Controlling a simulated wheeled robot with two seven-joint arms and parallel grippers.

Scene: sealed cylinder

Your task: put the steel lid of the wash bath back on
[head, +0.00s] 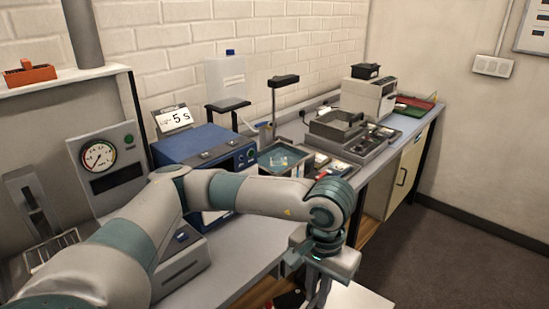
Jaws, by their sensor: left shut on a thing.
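My left gripper (318,281) points down in front of the bench at the bottom of the head view. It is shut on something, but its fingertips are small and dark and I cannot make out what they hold. An open tank with teal liquid (284,158) stands on the bench behind my left forearm, which hides its lower front. A blue boxy unit (205,148) with a front panel stands left of it. I cannot tell for sure which of these is the wash bath. I cannot clearly identify the steel lid. My right gripper is not in view.
A pale flat surface (358,297) shows just below my left gripper. A thin post (274,103) rises behind the tank. The floor (455,255) at right is clear.

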